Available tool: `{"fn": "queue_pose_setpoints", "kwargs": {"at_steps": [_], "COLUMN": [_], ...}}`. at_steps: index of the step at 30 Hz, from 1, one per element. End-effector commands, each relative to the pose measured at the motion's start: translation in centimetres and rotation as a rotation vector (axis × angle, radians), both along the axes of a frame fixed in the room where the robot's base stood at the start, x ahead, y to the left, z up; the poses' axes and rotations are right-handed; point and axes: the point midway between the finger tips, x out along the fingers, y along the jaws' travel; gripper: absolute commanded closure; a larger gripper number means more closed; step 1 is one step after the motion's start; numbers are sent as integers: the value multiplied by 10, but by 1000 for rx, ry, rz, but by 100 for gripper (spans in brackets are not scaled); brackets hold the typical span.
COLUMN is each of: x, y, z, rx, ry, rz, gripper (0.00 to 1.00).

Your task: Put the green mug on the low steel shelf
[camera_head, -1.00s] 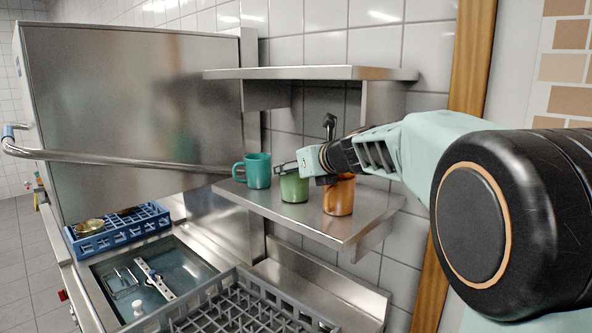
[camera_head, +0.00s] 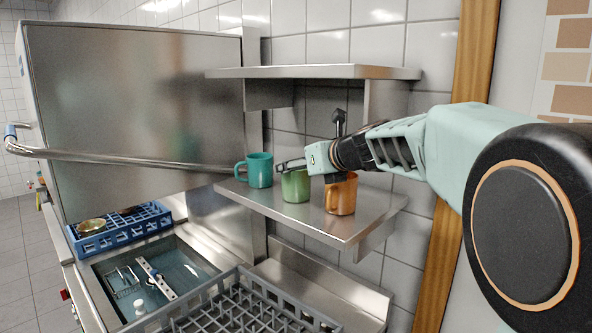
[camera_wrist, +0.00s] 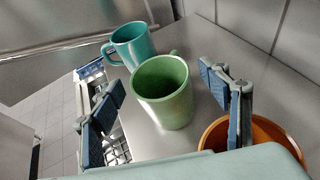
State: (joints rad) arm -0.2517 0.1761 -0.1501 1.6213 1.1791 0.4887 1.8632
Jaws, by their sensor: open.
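The green mug (camera_head: 295,187) stands upright on the low steel shelf (camera_head: 318,226), between a teal mug and an orange mug. It also shows in the wrist view (camera_wrist: 164,95), with its open mouth facing the camera. My gripper (camera_head: 291,165) is at the green mug's rim height in the head view, and the arm comes in from the right. In the wrist view, my gripper (camera_wrist: 165,105) is open, with one blue-padded finger to each side of the green mug. No contact with the mug shows there.
The teal mug (camera_head: 259,170) stands left of the green one, and the orange mug (camera_head: 341,195) stands close on its right. An upper steel shelf (camera_head: 310,72) hangs above. A grey dish rack (camera_head: 222,296) and a blue rack (camera_head: 148,220) lie below. The low shelf's front is bare.

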Motion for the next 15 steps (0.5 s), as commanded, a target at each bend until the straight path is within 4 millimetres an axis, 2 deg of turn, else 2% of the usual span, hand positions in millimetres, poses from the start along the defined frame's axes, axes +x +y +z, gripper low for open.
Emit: {"fn": "queue_pose_setpoints", "kwargs": {"at_steps": [9,15], "x": [-49,-67], "y": [-32,-44], "z": [24,33], "rx": [0,-1], "ry": [-2,-1], "rz": [-1,0], "gripper": [30,30]}}
